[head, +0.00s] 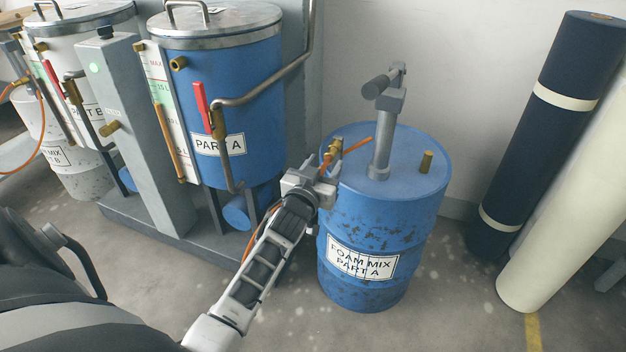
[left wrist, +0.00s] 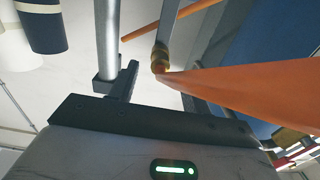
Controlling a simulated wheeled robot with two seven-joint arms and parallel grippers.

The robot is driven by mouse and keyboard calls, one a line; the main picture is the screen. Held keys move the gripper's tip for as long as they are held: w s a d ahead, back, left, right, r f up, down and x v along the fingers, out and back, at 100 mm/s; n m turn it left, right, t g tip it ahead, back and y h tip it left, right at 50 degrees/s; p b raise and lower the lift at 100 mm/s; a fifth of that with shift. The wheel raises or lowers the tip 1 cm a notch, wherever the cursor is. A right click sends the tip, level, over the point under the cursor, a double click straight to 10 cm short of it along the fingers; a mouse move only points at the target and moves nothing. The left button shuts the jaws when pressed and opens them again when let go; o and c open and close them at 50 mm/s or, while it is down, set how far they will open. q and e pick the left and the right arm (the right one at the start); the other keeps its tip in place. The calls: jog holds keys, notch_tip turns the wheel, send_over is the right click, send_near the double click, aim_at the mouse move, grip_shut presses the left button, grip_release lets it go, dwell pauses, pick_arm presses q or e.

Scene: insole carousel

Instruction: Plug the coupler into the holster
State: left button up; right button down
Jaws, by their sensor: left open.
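The brass coupler (head: 331,153) is at the left edge of the top of the blue FOAM MIX PART A drum (head: 372,220), beside an orange hose (head: 357,145). In the left wrist view the brass coupler (left wrist: 160,57) sits at the end of a grey bar, with the orange hose (left wrist: 250,88) running from it close past the camera. My left gripper (head: 325,176) is open just below the coupler; in the left wrist view its jaws (left wrist: 162,88) stand apart, with the coupler beyond them. I cannot clearly tell the holster apart, nor whether the coupler is seated. My right gripper is not in view.
A grey hand pump (head: 383,130) and a brass bung (head: 426,161) stand on the drum top. The blue PART A tank (head: 235,100) with a red-handled valve (head: 202,105) is to the left. Dark blue (head: 535,130) and cream (head: 575,210) rolls lean at right.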

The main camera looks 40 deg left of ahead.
pick_arm(q)
jog(key=p+v, duration=0.1)
jog(key=v, duration=0.8)
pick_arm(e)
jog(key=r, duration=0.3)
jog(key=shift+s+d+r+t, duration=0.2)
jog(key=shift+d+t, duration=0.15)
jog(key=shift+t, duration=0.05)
pick_arm(q)
jog(key=shift+s, duration=0.1)
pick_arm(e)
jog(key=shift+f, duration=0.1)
